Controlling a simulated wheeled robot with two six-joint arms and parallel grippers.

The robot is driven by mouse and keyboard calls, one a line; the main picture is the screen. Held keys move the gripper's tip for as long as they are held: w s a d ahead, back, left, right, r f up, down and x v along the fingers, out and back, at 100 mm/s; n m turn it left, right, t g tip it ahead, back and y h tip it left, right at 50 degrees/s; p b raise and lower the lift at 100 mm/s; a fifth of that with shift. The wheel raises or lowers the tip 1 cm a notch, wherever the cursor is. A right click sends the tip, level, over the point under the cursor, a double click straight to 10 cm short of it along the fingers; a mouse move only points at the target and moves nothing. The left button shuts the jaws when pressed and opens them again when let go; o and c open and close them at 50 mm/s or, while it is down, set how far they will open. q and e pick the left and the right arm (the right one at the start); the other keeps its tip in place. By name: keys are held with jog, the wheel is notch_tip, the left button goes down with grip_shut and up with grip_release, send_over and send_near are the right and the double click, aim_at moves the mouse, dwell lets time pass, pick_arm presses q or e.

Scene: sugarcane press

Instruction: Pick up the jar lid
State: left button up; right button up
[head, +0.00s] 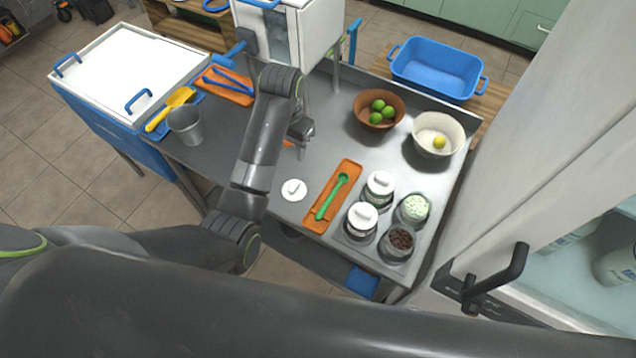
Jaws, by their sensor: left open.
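A white round jar lid (293,190) with a knob lies flat on the steel table, left of the orange tray (325,215) with a green spoon (332,197). Two jars wear similar white lids, one at the back (380,185) and one at the front (362,215). An open jar with pale green contents (413,209) and an open jar with dark brown contents (397,242) stand beside them. My left gripper (302,143) is open and empty, above the table and behind the loose lid, apart from it. My right gripper is out of view.
A brown bowl of green limes (361,103) and a cream bowl with a yellow fruit (458,138) stand at the back right. A metal cup (185,125) is at the left. The white press (312,35) stands behind; a fridge door (540,170) borders the right.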

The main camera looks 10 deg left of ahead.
pick_arm(q)
jog(key=b, duration=0.5)
send_over(294, 185)
notch_tip(294, 185, down, 6)
jog(key=r, duration=0.1)
jog(key=f, duration=0.4)
jog(key=f+p, duration=0.1)
jog(key=f, duration=0.1)
jog(key=shift+s+a, duration=0.2)
jog(key=shift+s, duration=0.05)
jog(key=shift+w+d+f, duration=0.1)
jog(key=shift+d+f, duration=0.05)
jog(key=shift+f, duration=0.5)
notch_tip(294, 185, down, 4)
jog(key=shift+r+p, duration=0.1)
jog(key=shift+p, duration=0.55)
jog(key=shift+f, duration=0.55)
